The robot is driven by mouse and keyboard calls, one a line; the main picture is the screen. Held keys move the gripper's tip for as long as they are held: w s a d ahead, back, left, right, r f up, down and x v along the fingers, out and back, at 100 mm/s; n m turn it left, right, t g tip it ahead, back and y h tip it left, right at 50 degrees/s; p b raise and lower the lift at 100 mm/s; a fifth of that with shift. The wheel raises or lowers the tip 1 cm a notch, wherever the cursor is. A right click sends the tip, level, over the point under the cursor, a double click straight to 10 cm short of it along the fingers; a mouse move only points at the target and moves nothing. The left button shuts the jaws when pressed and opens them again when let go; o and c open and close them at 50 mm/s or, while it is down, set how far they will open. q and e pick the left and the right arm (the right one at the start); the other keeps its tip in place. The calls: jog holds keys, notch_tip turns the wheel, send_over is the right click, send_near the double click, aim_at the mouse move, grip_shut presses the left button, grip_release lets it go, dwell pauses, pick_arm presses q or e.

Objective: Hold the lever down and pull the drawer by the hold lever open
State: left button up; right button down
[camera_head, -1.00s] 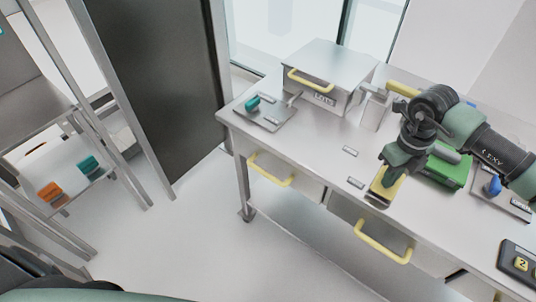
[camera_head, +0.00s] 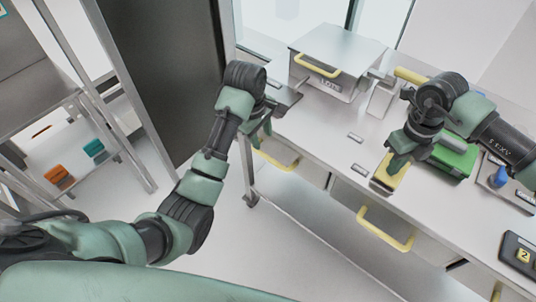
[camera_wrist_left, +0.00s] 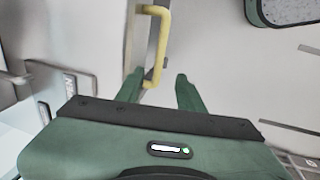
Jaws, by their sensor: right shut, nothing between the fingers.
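The yellow hold lever (camera_head: 380,184) is at the bench's front edge. My right gripper (camera_head: 392,172) is shut and empty, its fingers down at the lever and covering part of it. Below the lever, a drawer (camera_head: 343,203) has a yellow handle (camera_head: 385,230). A second yellow drawer handle (camera_head: 275,160) is further left, partly behind my left gripper (camera_head: 260,136). In the left wrist view my left gripper (camera_wrist_left: 160,78) is open, with a yellow handle (camera_wrist_left: 158,38) ahead and its near end between the fingertips. I cannot tell whether they touch.
A grey box (camera_head: 336,62) with a yellow handle stands at the back of the bench (camera_head: 325,130). A green block (camera_head: 453,160) and a blue knob (camera_head: 498,178) are on the right. A rack (camera_head: 75,130) stands far left.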

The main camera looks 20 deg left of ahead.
aim_at(268, 158)
pick_arm(q)
jog(key=x, duration=1.1)
jog(key=shift+d+f, duration=0.2)
jog(key=shift+c, duration=0.4)
grip_shut()
jog(key=shift+s, duration=0.1)
dwell(0.6)
